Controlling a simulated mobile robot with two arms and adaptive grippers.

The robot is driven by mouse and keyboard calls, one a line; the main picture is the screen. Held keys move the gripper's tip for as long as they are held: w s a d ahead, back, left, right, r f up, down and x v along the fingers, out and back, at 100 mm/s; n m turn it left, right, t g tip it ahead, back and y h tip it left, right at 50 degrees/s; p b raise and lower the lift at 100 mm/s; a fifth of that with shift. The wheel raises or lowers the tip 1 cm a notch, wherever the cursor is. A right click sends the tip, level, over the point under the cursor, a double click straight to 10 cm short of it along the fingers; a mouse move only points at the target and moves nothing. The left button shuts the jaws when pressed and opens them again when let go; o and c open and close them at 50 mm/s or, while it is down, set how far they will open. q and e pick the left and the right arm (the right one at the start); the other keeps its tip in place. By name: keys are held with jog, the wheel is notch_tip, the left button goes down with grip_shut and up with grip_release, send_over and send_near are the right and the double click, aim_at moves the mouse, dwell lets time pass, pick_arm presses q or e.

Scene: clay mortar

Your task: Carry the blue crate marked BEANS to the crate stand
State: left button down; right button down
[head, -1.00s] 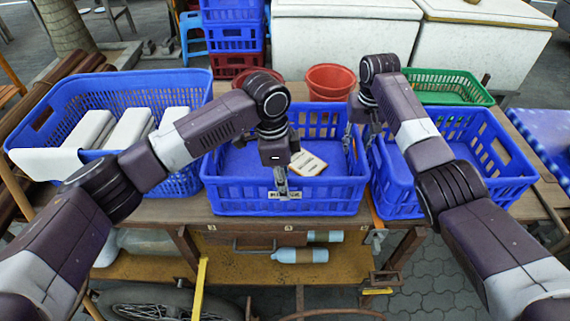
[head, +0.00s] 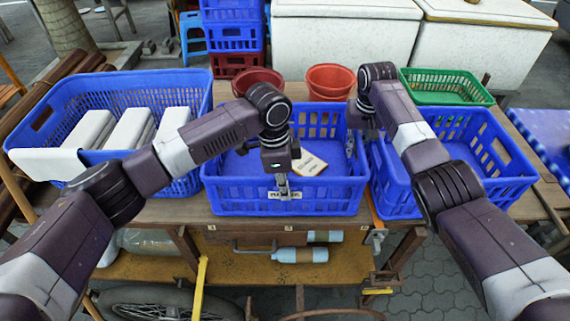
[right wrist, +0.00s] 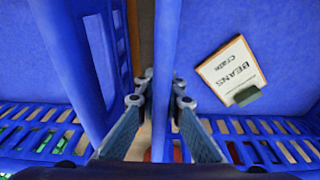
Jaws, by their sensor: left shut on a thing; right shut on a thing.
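The blue crate marked BEANS (head: 235,201) is the middle crate on the wooden table. A pale card (head: 310,164) lies inside it; in the right wrist view the card (right wrist: 231,70) reads BEANS CRATE. My left gripper (head: 283,190) is shut on its front wall, beside a small label partly covered by the fingers. My right gripper (head: 366,132) is at its right wall, beside the neighbouring crate. In the right wrist view the right fingers (right wrist: 163,100) straddle that wall and are shut on it. I cannot identify the crate stand.
A blue crate with white blocks (head: 60,115) stands close on the left. Another blue crate (head: 490,190) is tight against the right side. Red buckets (head: 328,82) and a green crate (head: 447,84) stand behind.

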dwell(0.3)
pick_arm(q)
jog(key=shift+w+r, duration=0.1)
jog(key=shift+r, duration=0.1)
pick_arm(e)
jog(key=shift+w+r, duration=0.1)
jog(key=shift+r, duration=0.05)
pick_arm(q)
jog(key=shift+r, duration=0.1)
pick_arm(e)
jog(key=shift+r, duration=0.1)
